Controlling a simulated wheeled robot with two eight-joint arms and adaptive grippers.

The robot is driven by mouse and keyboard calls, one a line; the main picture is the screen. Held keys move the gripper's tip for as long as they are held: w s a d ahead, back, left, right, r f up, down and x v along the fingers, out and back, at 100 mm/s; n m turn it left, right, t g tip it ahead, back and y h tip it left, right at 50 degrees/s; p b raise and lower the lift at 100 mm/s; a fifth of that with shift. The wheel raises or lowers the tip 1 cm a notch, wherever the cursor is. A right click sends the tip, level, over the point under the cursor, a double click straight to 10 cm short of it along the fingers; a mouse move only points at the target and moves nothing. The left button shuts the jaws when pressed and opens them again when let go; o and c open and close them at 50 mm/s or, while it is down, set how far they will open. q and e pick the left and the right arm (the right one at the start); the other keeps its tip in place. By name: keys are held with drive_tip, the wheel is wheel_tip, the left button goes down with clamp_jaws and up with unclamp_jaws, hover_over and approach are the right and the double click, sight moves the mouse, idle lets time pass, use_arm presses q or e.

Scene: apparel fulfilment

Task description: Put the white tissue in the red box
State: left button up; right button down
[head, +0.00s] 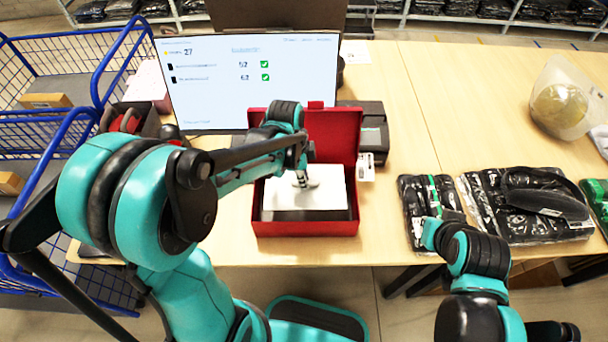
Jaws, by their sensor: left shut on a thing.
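The open red box (305,229) stands on the table in front of the monitor, its lid raised at the back. The white tissue (335,190) lies inside the box as a flat, pale sheet. My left arm reaches in from the left, and my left gripper (305,182) is over the box interior, shut on the tissue. Its fingers are small and partly hidden by the wrist. My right gripper (432,222) is at the near table edge, beside the black packages; its fingers are too hidden to read.
Bagged black garments (427,200) and a pack with a black cap (535,195) lie right of the box. A monitor (250,80) and black boxes (368,125) stand behind it. Blue wire carts (60,120) are at left. A clear bag (562,100) sits far right.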

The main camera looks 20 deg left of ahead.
use_arm(q)
wheel_tip(320, 180, down, 13)
drive_tip(key=b, duration=1)
drive_tip(key=shift+f, duration=0.2)
drive_tip(key=o, duration=1.4)
drive_tip(key=shift+r, duration=0.1)
wheel_tip(320, 180, up, 7)
drive_tip(key=p, duration=0.5)
